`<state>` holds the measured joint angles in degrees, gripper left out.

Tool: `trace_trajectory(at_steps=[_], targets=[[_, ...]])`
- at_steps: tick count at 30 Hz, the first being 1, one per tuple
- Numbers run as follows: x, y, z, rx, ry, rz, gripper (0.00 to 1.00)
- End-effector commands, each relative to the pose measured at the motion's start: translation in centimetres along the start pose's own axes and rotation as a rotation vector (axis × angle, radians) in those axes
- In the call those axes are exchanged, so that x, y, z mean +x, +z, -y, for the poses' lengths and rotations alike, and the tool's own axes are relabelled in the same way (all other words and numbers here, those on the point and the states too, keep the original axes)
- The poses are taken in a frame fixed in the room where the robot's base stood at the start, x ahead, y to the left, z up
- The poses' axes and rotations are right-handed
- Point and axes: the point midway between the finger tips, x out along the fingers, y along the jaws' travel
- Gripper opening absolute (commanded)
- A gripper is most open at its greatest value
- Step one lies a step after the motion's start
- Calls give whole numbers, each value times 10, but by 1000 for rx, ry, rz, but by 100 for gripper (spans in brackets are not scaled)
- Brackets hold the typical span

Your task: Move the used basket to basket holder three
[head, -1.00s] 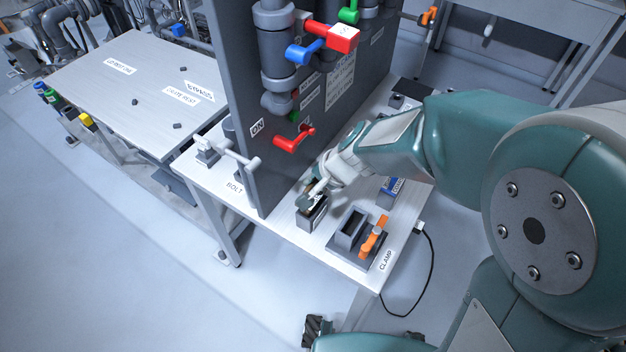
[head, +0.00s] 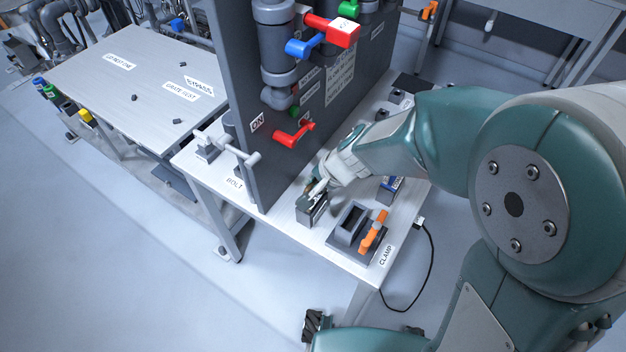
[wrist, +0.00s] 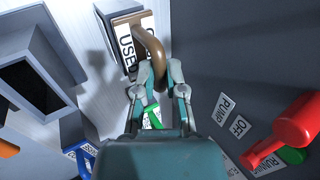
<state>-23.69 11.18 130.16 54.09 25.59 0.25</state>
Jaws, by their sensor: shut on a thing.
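The used basket (wrist: 128,48), with a white label reading "USED" and a brown curved handle (wrist: 150,45), is at the top of the wrist view. My gripper (wrist: 155,75) is shut on the handle's near end. In the head view, my gripper (head: 318,186) is low over the bench, at the top of a dark box (head: 311,212) beside the grey panel. The box appears upright; my gripper partly covers its top. I cannot tell whether it sits in a holder or touches the bench. No label for basket holder three is readable.
The grey panel (head: 237,110) with a red lever (head: 293,134) rises left of my arm. A grey clamp fixture with an orange lever (head: 373,231) stands to the right of the box. A blue-labelled item (head: 391,187) lies behind it. The bench's front edge (head: 330,262) is close.

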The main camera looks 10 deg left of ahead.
Motion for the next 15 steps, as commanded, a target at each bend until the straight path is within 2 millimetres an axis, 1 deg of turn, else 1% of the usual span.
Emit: trace_trajectory(at_steps=[15], targets=[[8,0,-5,1,1,0,0]])
